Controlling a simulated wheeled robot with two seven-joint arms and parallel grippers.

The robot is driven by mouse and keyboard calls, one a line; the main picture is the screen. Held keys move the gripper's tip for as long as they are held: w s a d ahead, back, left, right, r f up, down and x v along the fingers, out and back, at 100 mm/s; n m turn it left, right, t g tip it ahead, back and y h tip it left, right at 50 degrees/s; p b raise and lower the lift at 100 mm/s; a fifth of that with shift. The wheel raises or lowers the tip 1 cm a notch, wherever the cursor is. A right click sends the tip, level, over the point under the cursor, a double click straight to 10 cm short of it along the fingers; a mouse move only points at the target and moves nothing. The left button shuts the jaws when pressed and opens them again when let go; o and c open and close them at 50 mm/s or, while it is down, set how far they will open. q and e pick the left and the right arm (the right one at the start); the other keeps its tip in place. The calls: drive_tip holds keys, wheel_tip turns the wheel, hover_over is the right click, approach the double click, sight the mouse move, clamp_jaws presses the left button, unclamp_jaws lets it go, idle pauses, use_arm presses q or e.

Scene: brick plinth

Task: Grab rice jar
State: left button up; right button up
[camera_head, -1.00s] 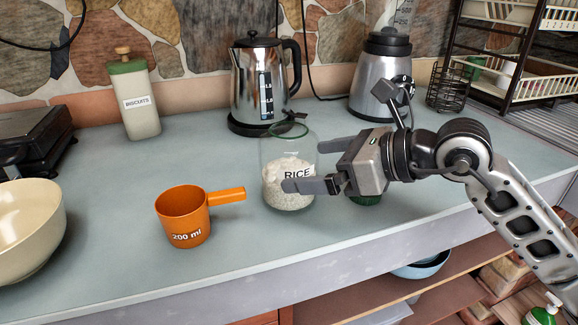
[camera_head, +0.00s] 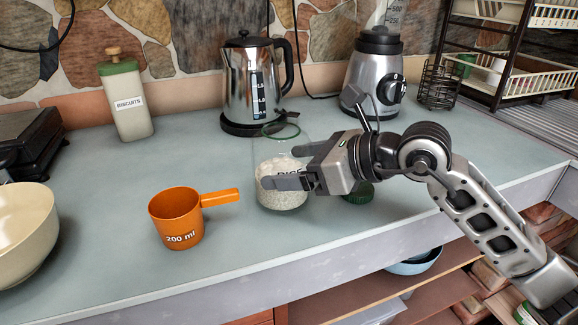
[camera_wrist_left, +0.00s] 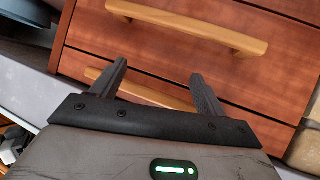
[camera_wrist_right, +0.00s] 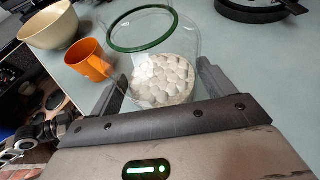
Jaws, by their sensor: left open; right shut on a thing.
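The rice jar (camera_head: 279,200) is clear glass with white rice in its lower part, a RICE label and a green rim at its open top. It stands upright on the counter. My right gripper (camera_head: 290,166) comes in from the right and is shut on the jar, its fingers on either side; they hide part of the label. In the right wrist view the jar (camera_wrist_right: 162,75) sits between the fingers (camera_wrist_right: 160,85). My left gripper (camera_wrist_left: 158,78) is open and empty, in front of the wooden drawers, and does not show in the head view.
An orange 200 ml measuring cup (camera_head: 175,220) stands left of the jar. A green lid (camera_head: 358,192) lies behind my right gripper. A kettle (camera_head: 250,85), biscuits jar (camera_head: 128,100), blender (camera_head: 376,75) and cream bowl (camera_head: 20,230) stand around. The drawers (camera_wrist_left: 180,55) face my left gripper.

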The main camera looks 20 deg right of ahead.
drive_tip(key=shift+r, duration=0.2)
drive_tip(key=shift+r, duration=0.95)
use_arm(q)
drive_tip(key=shift+s+d+f+b, duration=0.1)
drive_tip(key=shift+f+b, duration=0.55)
drive_tip(key=shift+b, duration=0.6)
drive_tip(key=shift+s+d+f+b, duration=0.1)
drive_tip(key=shift+f+b, duration=0.5)
drive_tip(key=shift+b, duration=0.6)
use_arm(e)
drive_tip(key=s+r, duration=1)
drive_tip(key=s, duration=0.3)
drive_tip(key=shift+s+a+r, duration=0.4)
